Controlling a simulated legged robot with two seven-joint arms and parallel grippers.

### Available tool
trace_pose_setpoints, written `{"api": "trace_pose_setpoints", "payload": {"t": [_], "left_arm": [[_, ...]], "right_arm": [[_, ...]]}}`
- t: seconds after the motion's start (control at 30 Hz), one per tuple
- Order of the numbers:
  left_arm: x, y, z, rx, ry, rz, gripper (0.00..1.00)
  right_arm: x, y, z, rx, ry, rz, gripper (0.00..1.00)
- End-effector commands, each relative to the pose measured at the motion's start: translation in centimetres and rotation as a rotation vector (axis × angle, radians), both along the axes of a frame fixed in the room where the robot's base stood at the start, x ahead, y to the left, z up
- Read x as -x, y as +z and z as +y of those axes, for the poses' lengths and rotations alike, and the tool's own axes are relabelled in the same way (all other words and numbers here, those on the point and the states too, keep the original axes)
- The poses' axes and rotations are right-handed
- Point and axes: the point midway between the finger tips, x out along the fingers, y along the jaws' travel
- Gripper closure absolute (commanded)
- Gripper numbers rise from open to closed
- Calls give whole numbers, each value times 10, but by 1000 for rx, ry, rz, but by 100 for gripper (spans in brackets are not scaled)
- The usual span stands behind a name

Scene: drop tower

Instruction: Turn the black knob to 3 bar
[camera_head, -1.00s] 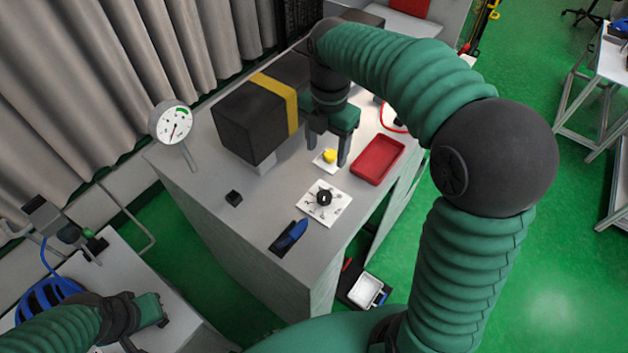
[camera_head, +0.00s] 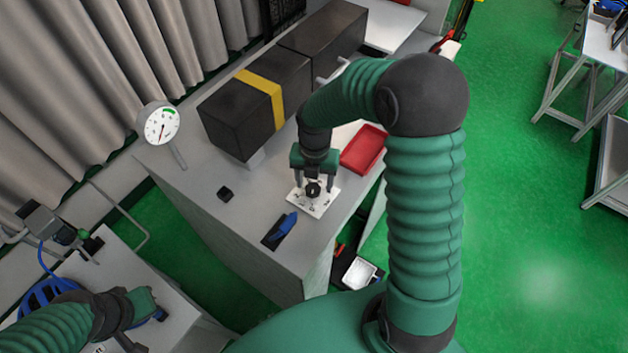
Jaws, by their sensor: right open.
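The black knob (camera_head: 313,189) sits on a white square plate (camera_head: 321,208) on the grey table. My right gripper (camera_head: 314,182) is open, pointing down, with its fingers around or just above the knob; I cannot tell whether they touch it. Part of the plate is hidden behind the gripper. A round white pressure gauge (camera_head: 161,126) with a green arc and a red needle stands at the table's left edge; its numbers are too small to read. My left gripper (camera_head: 150,312) is low at the left, by the side table, and its fingers are not clear.
A red tray (camera_head: 364,149) lies right of my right gripper. A long black box with a yellow band (camera_head: 266,90) stands behind.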

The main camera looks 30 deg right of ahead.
Motion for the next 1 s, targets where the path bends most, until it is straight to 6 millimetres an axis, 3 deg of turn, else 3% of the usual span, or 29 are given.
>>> {"api": "trace_pose_setpoints", "payload": {"t": [0.13, 0.37, 0.8, 1.0], "left_arm": [[0, 2, 0, 0, 0, 0, 100], [0, 2, 0, 0, 0, 0, 100], [0, 2, 0, 0, 0, 0, 100], [0, 2, 0, 0, 0, 0, 100]], "right_arm": [[0, -10, 1, 1, 1, 0, 39], [0, -11, 4, 4, 1, -1, 39], [-2, -11, 1, 1, 1, -3, 97], [-2, -11, 0, 4, -2, -4, 100]]}}
